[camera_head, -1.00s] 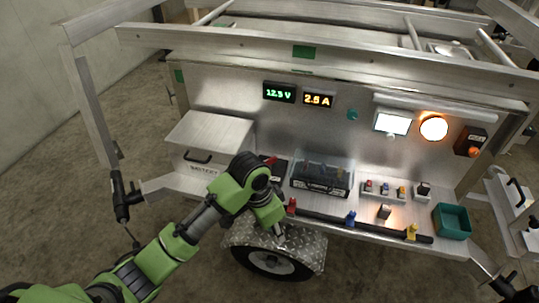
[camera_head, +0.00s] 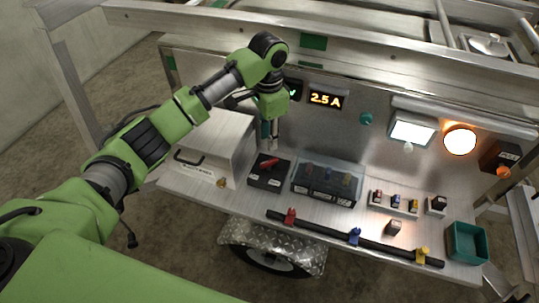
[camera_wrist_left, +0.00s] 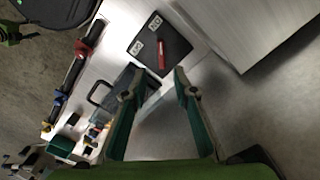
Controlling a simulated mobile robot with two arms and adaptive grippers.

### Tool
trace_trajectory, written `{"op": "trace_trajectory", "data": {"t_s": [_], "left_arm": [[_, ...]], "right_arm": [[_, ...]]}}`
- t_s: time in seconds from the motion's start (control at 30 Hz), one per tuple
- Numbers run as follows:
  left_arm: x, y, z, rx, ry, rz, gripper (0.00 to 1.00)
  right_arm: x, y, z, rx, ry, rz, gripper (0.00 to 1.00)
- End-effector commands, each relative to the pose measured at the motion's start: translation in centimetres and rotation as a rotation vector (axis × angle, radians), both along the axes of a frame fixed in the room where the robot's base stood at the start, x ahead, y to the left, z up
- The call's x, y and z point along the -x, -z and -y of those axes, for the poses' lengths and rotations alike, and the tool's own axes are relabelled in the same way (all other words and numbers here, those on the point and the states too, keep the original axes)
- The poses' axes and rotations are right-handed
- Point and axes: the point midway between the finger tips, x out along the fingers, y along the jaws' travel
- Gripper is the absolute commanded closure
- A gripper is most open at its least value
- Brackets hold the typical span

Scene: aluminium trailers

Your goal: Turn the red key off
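The red key (camera_head: 268,163) is a red lever on a black switch box (camera_head: 265,180), between the metal box and the clear-lidded case. It also shows in the left wrist view as a red bar (camera_wrist_left: 162,56) on the box's black top, beside two small white labels. The labels look like ON and OFF, but which one the key points to is unclear. My left gripper (camera_head: 270,143) hangs pointing down just behind and above the switch box. In the left wrist view its two fingers (camera_wrist_left: 155,88) are spread, with nothing between them. My right gripper is out of view.
A metal box (camera_head: 212,150) stands left of the switch. A clear-lidded case (camera_head: 327,183) is close on the right. The upright panel with the current display (camera_head: 326,99) rises behind. A black bar (camera_head: 330,233) with coloured clips runs along the front edge.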

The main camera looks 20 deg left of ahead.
Motion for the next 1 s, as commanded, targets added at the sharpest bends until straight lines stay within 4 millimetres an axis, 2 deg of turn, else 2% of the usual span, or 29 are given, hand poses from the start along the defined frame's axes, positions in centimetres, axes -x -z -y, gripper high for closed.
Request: {"op": "trace_trajectory", "data": {"t_s": [0.07, 0.17, 0.4, 0.57, 0.87, 0.9, 1.0], "left_arm": [[0.1, 1.9, -0.1, -0.002, -0.001, -0.003, 0.74], [0.1, 4.1, 0.0, -0.002, -0.001, -0.004, 0.74], [0.0, 8.1, 0.0, -0.001, -0.001, -0.001, 0.74], [0.0, 9.4, 0.0, -0.001, -0.001, 0.002, 0.74], [0.0, 9.7, 0.0, -0.001, 0.0, 0.002, 0.74], [0.0, 9.7, 0.0, -0.001, 0.0, 0.002, 0.76], [0.0, 9.7, 0.0, -0.001, 0.0, 0.002, 1.0]], "right_arm": [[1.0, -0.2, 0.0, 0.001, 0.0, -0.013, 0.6], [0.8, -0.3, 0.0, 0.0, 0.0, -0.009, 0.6], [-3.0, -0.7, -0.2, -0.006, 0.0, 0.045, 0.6], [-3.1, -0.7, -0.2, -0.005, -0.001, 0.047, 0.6], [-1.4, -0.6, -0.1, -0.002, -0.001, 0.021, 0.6], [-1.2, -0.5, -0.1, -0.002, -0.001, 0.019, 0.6], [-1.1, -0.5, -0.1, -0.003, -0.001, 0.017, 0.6]]}}
